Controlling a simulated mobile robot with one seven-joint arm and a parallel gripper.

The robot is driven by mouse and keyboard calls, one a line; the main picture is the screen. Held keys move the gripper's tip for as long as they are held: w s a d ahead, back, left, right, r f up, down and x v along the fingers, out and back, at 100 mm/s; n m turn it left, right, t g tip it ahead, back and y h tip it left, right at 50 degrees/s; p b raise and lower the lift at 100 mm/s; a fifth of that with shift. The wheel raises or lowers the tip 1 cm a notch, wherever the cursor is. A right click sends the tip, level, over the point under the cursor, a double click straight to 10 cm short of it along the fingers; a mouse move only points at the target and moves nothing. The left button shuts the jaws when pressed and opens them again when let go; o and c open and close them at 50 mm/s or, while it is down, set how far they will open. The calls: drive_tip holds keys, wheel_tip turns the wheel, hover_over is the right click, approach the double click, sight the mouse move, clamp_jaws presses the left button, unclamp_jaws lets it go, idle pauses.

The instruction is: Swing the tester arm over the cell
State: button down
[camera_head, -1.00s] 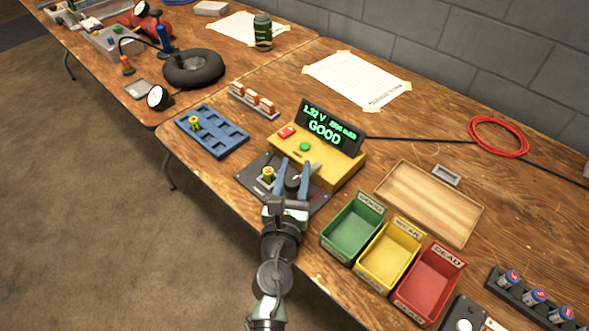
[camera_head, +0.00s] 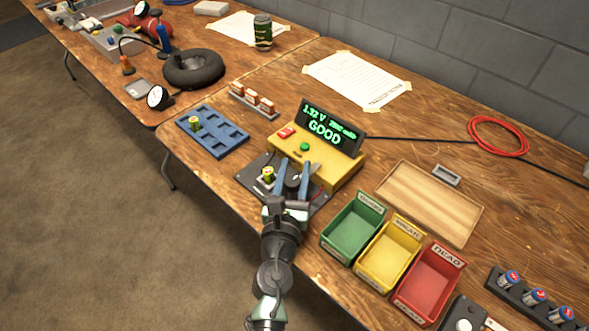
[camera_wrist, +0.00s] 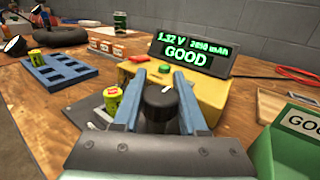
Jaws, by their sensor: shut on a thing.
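The yellow tester (camera_head: 325,160) stands on the bench, its display (camera_head: 330,128) reading 1.32 V and GOOD in green. A yellow-green cell (camera_head: 268,174) stands upright in a holder on the tester's dark base plate (camera_head: 252,180); it also shows in the wrist view (camera_wrist: 112,100), left of my fingers. My gripper (camera_head: 292,180) has its blue fingers shut on a black round knob (camera_wrist: 160,104) with a white mark on top, beside the cell. The knob's underside is hidden by the fingers, and I cannot make out a separate tester arm.
Green (camera_head: 352,228), yellow (camera_head: 388,255) and red (camera_head: 428,283) bins stand right of my gripper. A blue tray (camera_head: 222,140) holding one cell lies to the left. A wooden tray (camera_head: 425,205) lies empty behind the bins.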

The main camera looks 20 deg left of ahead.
drive_tip(key=shift+r+n+y+p, duration=0.2)
drive_tip(key=shift+n+y+p, duration=0.3)
drive_tip(key=shift+y+p, duration=0.2)
drive_tip(key=shift+s+a+f+n+g+y+p, duration=0.1)
drive_tip(key=shift+a+n+g+y+p, duration=0.15)
drive_tip(key=shift+n+g+y, duration=0.35)
drive_tip(key=shift+a+f+n+g+y+p, duration=0.15)
drive_tip(key=shift+n+y+p, duration=0.25)
drive_tip(key=shift+y, duration=0.5)
drive_tip(key=shift+c, duration=2.3)
unclamp_jaws()
drive_tip(key=shift+d, duration=0.1)
drive_tip(key=v, duration=1.3)
drive_tip(key=shift+r, duration=0.15)
